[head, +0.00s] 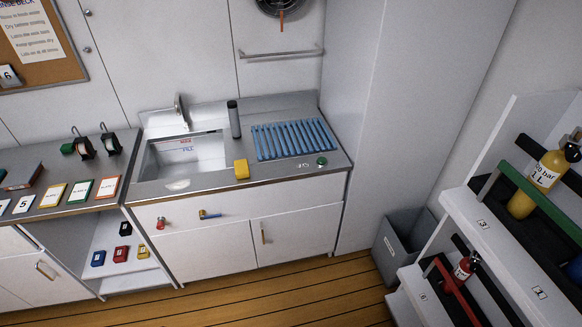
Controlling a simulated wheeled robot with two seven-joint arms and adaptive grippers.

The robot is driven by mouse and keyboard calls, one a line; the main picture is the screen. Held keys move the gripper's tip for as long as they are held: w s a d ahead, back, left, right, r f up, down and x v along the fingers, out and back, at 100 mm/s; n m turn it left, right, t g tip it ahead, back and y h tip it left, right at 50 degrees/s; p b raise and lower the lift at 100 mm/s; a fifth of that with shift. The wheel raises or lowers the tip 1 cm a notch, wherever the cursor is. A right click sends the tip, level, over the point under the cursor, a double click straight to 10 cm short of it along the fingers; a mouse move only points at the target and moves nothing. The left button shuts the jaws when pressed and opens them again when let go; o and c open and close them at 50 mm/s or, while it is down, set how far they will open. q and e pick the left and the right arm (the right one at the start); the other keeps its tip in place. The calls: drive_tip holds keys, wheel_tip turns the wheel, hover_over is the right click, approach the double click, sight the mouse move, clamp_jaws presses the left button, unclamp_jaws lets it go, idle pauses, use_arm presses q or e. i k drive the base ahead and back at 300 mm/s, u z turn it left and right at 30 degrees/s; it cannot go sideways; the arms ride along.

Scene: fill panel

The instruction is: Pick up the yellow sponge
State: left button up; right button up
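The yellow sponge (241,170) is a small yellow block. It sits on the metal counter (225,182) between the sink and the blue rack, close to the counter's front edge. Nothing covers it in the head view. Neither of my grippers is in view.
The sink basin (190,155) lies left of the sponge. A dark cylinder (234,119) stands behind it, and a blue slatted rack (294,139) lies to its right. A green round knob (322,161) is at the front right. Shelves with a yellow bottle (522,204) stand far right. Wooden floor is clear in front.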

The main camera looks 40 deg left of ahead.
sight(241, 166)
drive_tip(key=z, duration=2.35)
drive_tip(key=k, duration=2.25)
drive_tip(key=u, duration=1.85)
